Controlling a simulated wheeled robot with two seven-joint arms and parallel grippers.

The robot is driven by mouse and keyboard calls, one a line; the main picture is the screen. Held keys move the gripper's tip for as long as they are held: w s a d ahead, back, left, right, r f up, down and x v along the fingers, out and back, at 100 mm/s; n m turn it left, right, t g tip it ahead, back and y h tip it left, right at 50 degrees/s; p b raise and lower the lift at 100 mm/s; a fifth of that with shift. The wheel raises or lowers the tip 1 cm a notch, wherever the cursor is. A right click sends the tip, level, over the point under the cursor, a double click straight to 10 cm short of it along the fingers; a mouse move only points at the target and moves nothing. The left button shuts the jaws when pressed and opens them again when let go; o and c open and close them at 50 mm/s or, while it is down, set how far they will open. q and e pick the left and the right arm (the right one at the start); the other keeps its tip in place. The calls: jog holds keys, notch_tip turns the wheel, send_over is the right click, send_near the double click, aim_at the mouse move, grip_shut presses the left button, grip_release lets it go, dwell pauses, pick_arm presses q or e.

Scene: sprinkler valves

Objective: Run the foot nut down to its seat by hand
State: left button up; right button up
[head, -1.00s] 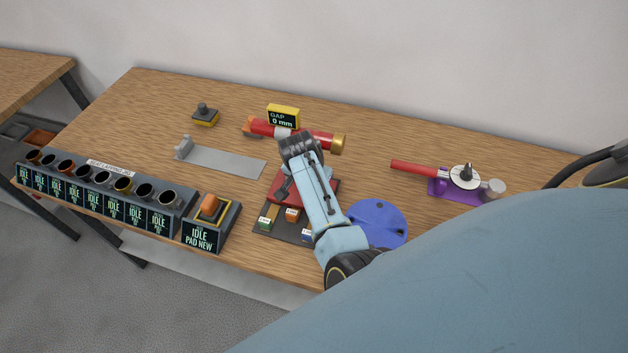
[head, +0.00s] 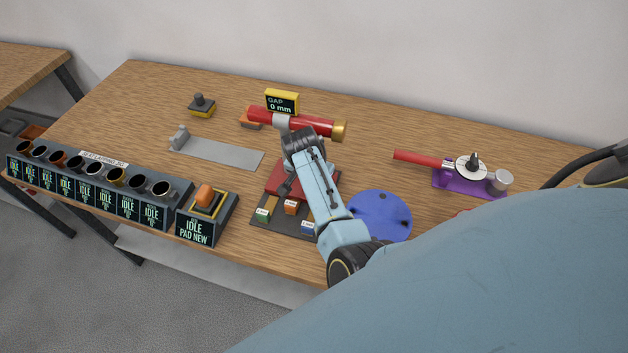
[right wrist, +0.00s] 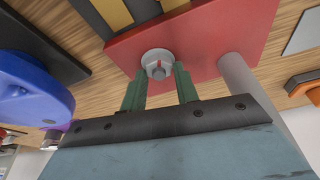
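The foot nut (right wrist: 158,65) is a small grey round part with a red mark, on the face of a red block (right wrist: 215,45) in the right wrist view. The red block (head: 287,178) is partly covered by my right arm in the head view. My right gripper (right wrist: 160,72) has two green fingers, one on each side of the nut, with their tips at its edges. I cannot tell whether they press on it. In the head view the right gripper's fingertips are hidden. My left gripper is in neither view.
A red tube with a brass end (head: 310,124) lies behind my right gripper, beside a yellow display reading GAP 0 mm (head: 282,102). A blue disc (head: 380,215) lies to the right. A row of pads (head: 90,185) lines the front left; a grey bracket (head: 220,153) is nearby.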

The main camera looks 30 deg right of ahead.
jog(key=c, duration=0.4)
jog(key=shift+r+n+p, duration=0.1)
jog(key=shift+n+p, duration=0.3)
jog(key=shift+p, duration=0.2)
jog(key=shift+n+t+y+p, duration=0.3)
jog(key=shift+n+p, duration=0.65)
jog(key=shift+n, duration=0.05)
jog(key=shift+c, duration=0.2)
jog(key=shift+n, duration=0.3)
jog(key=o, duration=1.1)
